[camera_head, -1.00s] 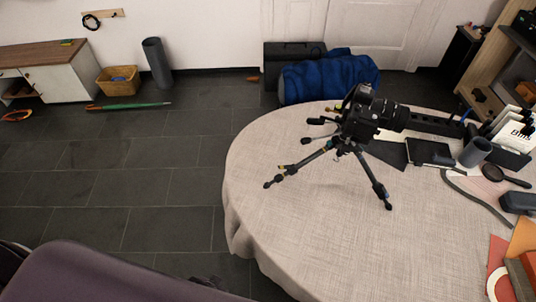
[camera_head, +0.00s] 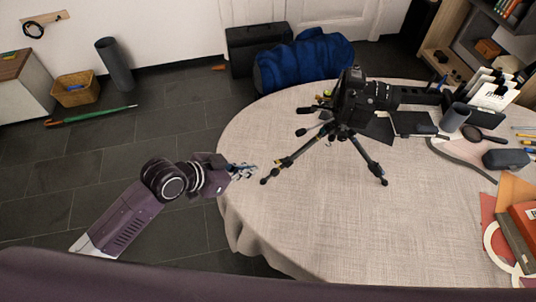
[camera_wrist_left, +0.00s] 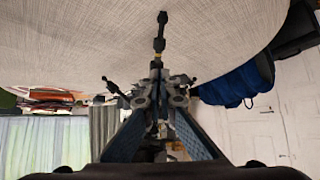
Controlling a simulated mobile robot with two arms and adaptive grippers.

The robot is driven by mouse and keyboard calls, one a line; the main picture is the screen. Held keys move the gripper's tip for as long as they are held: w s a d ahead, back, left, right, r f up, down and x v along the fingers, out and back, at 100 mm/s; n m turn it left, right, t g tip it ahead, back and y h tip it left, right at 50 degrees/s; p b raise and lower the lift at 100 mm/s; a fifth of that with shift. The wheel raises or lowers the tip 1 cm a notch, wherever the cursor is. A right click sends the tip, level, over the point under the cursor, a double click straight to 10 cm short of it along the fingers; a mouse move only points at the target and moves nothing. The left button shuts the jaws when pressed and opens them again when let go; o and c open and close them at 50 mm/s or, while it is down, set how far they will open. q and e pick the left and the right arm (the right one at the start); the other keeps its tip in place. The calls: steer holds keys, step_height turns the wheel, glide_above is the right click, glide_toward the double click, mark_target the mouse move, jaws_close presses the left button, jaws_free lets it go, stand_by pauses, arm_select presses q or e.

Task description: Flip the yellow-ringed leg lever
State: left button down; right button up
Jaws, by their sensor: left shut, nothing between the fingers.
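The black tripod (camera_head: 343,132) stands on the round cloth-covered table (camera_head: 300,235) and carries a camera with a long lens (camera_head: 375,96). Its left front leg (camera_head: 287,163) reaches toward my left gripper; a small yellowish mark shows partway along it, but the lever is too small to make out. My left gripper (camera_head: 252,170) is shut and empty, at the table's left edge, a little left of that leg's foot. In the left wrist view the shut fingers (camera_wrist_left: 158,92) point toward the tripod, and a dark leg (camera_wrist_left: 159,35) shows beyond them. My right gripper is out of view.
The right of the table holds a cup (camera_head: 455,117), a magnifying glass (camera_head: 474,133), a dark case (camera_head: 506,159) and books (camera_head: 526,222). A blue bag (camera_head: 305,62) lies on the floor behind. The table's front is clear.

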arm_select(q)
step_height(320, 180, up, 7)
steer(key=w+m+h, duration=0.1)
steer(key=m+h, duration=0.1)
steer(key=shift+d+r+m, duration=0.2)
steer(key=shift+d+m, duration=0.1)
steer(key=shift+d, duration=0.15)
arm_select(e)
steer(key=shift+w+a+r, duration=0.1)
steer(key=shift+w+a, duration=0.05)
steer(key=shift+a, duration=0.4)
arm_select(q)
steer(key=shift+w, duration=0.15)
steer(key=p, duration=0.3)
glide_above(282, 161)
steer(key=s+a, duration=0.1)
steer(key=f, duration=0.5)
steer(key=shift+s+a+f, duration=0.1)
steer(key=shift+a, duration=0.1)
steer(key=f, duration=0.3)
steer(key=shift+s+a+f, duration=0.1)
steer(key=shift+a+f, duration=0.1)
steer(key=shift+a, duration=0.2)
steer(key=shift+s+a+f, duration=0.1)
steer(key=shift+a+f, duration=0.1)
steer(key=shift+f, duration=0.25)
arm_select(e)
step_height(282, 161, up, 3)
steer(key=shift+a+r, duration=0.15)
